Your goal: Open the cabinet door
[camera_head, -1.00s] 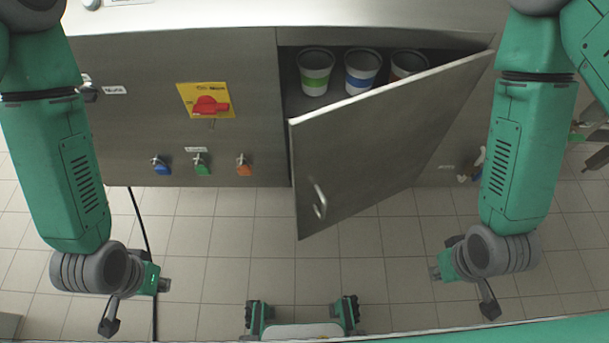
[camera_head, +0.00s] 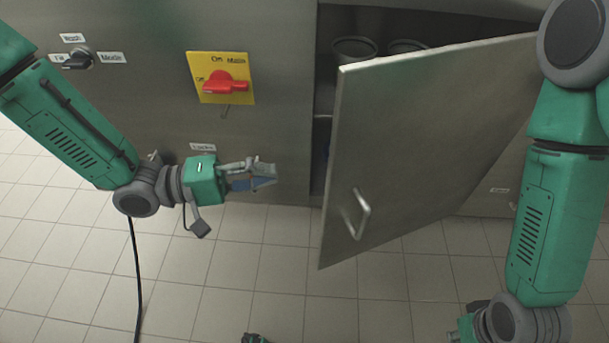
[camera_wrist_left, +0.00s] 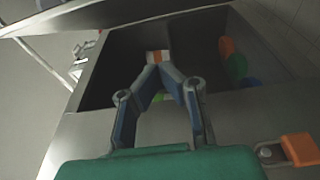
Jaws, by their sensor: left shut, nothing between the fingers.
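The cabinet door (camera_head: 430,130) is partly open in the head view, swung out from its left side. Its metal handle (camera_head: 357,214) is near the door's lower left. My left gripper (camera_head: 266,174) is shut and empty, left of the door's free edge and apart from the handle. The left wrist view shows its fingers (camera_wrist_left: 160,72) closed together, pointing at the dark cabinet opening (camera_wrist_left: 205,45). My right gripper (camera_head: 462,328) is only partly in view at the bottom, below the door; its fingers cannot be made out.
Cups (camera_head: 353,48) stand inside the cabinet, partly hidden by the door. A red switch on a yellow plate (camera_head: 222,80) and a black knob (camera_head: 77,60) are on the front panel. The tiled floor below is largely clear.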

